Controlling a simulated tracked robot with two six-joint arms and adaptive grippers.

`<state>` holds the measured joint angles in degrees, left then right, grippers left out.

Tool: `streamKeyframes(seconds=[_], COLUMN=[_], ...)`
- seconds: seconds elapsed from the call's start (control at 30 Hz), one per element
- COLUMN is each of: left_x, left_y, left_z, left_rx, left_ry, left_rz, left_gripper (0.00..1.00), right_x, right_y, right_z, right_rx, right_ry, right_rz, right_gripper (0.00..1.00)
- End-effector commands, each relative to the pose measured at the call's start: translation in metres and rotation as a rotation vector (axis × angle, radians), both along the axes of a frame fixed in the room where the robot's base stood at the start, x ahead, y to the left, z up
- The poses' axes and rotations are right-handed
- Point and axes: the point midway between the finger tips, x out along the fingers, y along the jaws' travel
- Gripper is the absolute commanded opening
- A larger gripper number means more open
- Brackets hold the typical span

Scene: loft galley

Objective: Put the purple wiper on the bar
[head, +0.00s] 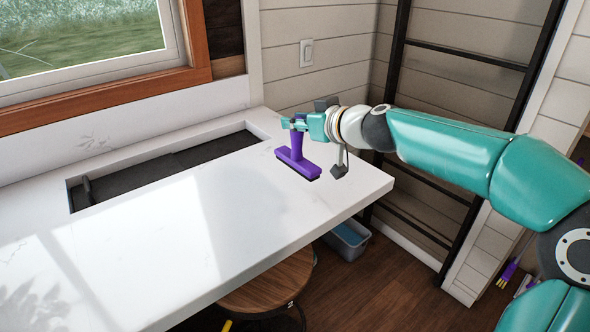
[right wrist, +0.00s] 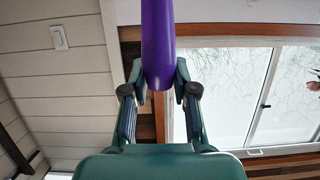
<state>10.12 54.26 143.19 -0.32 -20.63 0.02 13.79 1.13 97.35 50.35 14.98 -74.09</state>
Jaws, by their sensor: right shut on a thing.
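The purple wiper (head: 297,160) is at the right end of the white bar (head: 220,226), its handle up and its wide head low, at or just above the bar top; I cannot tell whether it touches. My right gripper (head: 294,124) is shut on the upper handle, reaching in from the right. In the right wrist view the purple handle (right wrist: 157,45) stands between the two fingers (right wrist: 158,82). The wiper's head is out of that view. My left gripper is not in view.
A dark recessed trough (head: 165,165) lies along the back of the bar, below the window. A dark ladder (head: 400,60) stands behind my right arm. A round wooden stool (head: 268,285) and a grey bin (head: 348,240) are below the bar's front edge. The bar's front left is clear.

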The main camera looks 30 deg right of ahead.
Motion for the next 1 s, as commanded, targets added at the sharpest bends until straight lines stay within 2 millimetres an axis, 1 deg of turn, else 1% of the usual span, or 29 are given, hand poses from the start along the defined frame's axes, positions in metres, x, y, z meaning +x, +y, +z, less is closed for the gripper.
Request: streamKeyframes(seconds=[0.03, 0.1, 0.33, 0.5, 0.57, 0.67, 0.93, 0.97, 1.0], left_x=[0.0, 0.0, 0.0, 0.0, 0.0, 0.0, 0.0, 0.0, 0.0], left_y=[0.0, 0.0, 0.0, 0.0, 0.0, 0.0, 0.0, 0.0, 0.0], left_z=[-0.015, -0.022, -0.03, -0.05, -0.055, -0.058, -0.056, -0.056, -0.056], left_rx=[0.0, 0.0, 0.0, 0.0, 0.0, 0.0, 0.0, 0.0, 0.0], left_ry=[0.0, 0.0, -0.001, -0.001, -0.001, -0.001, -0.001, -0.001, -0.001], left_rz=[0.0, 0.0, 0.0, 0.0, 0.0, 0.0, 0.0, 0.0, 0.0], left_gripper=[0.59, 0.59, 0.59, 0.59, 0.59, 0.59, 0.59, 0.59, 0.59], right_x=[0.0, 0.0, 0.0, 0.0, 0.0, 0.0, 0.001, 0.001, 0.001], right_y=[0.0, 0.0, 0.0, 0.0, 0.001, 0.001, 0.001, 0.001, 0.001], right_z=[-0.019, -0.029, -0.042, -0.069, -0.076, -0.081, -0.08, -0.08, -0.08], right_rx=[0.002, 0.001, 0.0, 0.0, 0.0, 0.0, -0.002, -0.001, -0.001], right_ry=[0.0, 0.0, -0.001, 0.001, 0.0, -0.001, -0.001, 0.0, -0.001], right_rz=[-0.002, -0.001, -0.001, 0.0, 0.0, 0.0, 0.002, 0.001, 0.001], right_gripper=[0.0, 0.0, 0.0, 0.0, 0.0, 0.0, 0.0, 0.33, 0.39])
